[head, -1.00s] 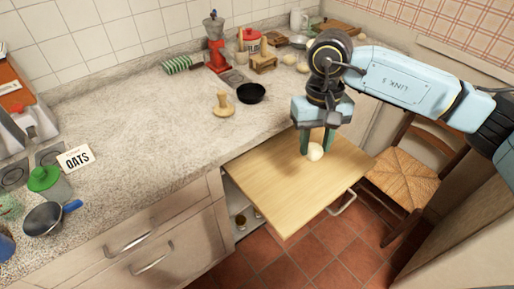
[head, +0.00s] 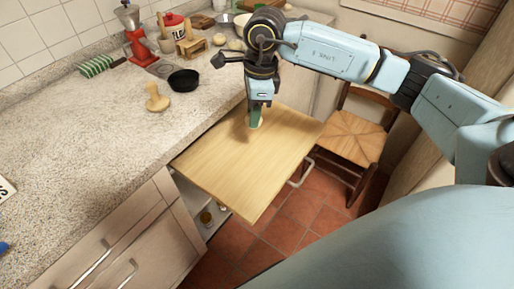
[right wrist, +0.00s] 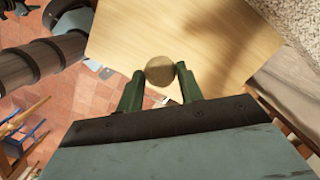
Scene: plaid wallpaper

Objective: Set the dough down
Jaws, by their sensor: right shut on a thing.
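The dough is a small round ball (right wrist: 160,70) between the two green fingertips in the right wrist view. My right gripper (right wrist: 160,80) is shut on it. In the head view my right gripper (head: 255,118) points down over the far part of a pale pull-out wooden board (head: 240,175). The fingers hide the dough there. I cannot tell whether the dough touches the board. The board also fills the top of the right wrist view (right wrist: 125,30). My left gripper is not in view.
The board's near part is bare. A speckled counter (head: 80,150) runs along its left, with a wooden stamp-like tool (head: 156,98), a black bowl (head: 183,80) and a red grinder (head: 138,45). A woven-seat chair (head: 355,138) stands to the right.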

